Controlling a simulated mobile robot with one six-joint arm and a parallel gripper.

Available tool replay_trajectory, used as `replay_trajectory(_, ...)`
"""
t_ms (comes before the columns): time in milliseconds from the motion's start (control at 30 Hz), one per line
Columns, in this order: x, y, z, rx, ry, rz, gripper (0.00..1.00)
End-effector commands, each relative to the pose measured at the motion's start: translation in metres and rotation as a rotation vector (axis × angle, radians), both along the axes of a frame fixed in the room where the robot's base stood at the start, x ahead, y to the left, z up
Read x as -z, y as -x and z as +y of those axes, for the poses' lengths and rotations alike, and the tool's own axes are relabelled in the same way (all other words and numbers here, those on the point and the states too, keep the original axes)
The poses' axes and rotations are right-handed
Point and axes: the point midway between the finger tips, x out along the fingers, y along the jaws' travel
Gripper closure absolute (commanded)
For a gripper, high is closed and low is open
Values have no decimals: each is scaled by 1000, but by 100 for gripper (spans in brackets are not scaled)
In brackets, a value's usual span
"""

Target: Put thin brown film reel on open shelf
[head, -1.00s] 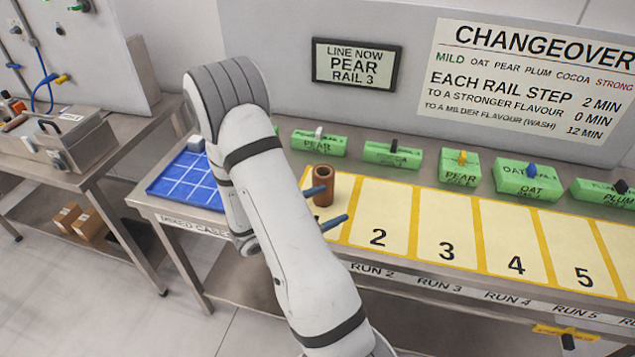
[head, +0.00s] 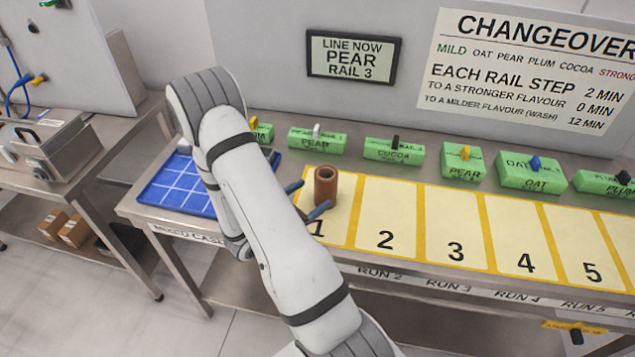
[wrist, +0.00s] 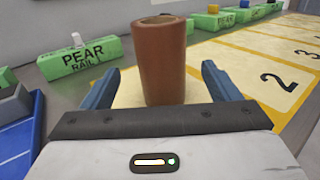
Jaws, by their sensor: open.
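The thin brown film reel (head: 326,186) stands upright on the yellow-edged mat in run 1, at its left end. In the wrist view the reel (wrist: 162,62) stands between the two blue fingers and beyond the bar joining them. My gripper (head: 307,198) is open, its fingers on either side of the reel's near part; the wrist view shows the open gripper too (wrist: 165,88), with gaps between reel and fingers. The open shelf is probably the lower shelf (head: 225,262) under the bench, but I cannot tell for sure.
Green labelled blocks (head: 318,140) line the back of the bench. A blue gridded tray (head: 165,192) lies left of the mat (head: 392,212). A side table at left bears a grey case (head: 55,150), with cartons (head: 75,228) below. Runs 2 to 5 are clear.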

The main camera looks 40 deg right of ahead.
Motion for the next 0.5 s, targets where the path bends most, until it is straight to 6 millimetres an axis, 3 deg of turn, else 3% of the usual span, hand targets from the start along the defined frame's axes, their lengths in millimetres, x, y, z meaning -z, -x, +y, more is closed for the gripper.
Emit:
replay_trajectory(167, -1, -1, -10, 0, 1, 2, 17)
replay_trajectory(500, -2, -1, -48, 0, 0, 3, 17)
